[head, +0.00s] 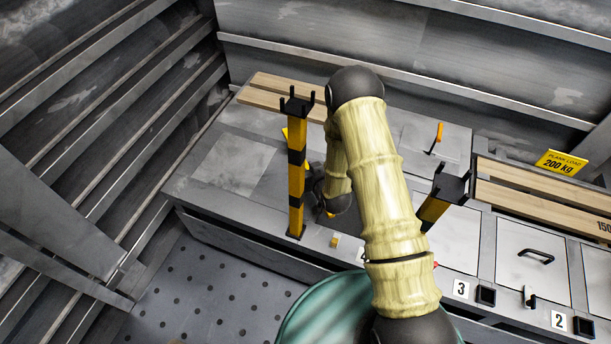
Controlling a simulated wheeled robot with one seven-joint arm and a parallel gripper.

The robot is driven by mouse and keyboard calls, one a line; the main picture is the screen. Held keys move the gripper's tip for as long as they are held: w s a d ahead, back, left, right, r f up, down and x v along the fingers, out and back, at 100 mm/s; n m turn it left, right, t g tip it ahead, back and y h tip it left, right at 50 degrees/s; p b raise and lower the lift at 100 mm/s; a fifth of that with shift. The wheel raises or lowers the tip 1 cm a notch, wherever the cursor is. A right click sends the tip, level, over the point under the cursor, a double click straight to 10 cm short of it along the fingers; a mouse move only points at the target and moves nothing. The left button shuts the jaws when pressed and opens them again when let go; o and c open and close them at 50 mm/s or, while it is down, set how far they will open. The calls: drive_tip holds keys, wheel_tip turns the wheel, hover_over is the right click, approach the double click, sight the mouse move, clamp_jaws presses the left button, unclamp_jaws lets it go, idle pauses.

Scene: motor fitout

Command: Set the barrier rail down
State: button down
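I cannot make out a whole barrier rail; my arm covers the space between the two posts. A yellow and black post (297,172) with a forked black top stands upright left of my arm. A second such post (440,192), also fork-topped, stands right of my arm, its lower part partly hidden. No rail shows in either fork. My gripper (316,184) is mostly hidden behind the left post and my wrist, low over the grey bench. Its fingers are not clear, so I cannot tell whether it holds anything.
A grey bench (225,160) with numbered hatches runs across the view. Wooden planks lie at its back left (268,97) and right (545,200), beside a yellow "200 kg" sign (560,163). An orange-handled lever (437,137) stands up. The perforated floor (195,290) is clear at lower left.

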drive_tip(key=shift+r, duration=0.1)
drive_tip(key=shift+f+b, duration=0.65)
drive_tip(key=shift+f, duration=1.25)
drive_tip(key=c, duration=1.3)
unclamp_jaws()
drive_tip(key=shift+f, duration=0.1)
drive_tip(key=shift+s+r, duration=0.15)
drive_tip(key=shift+r, duration=0.05)
drive_tip(key=p+v, duration=0.2)
drive_tip(key=v, duration=0.9)
drive_tip(key=shift+s+d+r+p, duration=0.15)
drive_tip(key=shift+s+r+p, duration=0.05)
drive_tip(key=shift+s+p, duration=0.1)
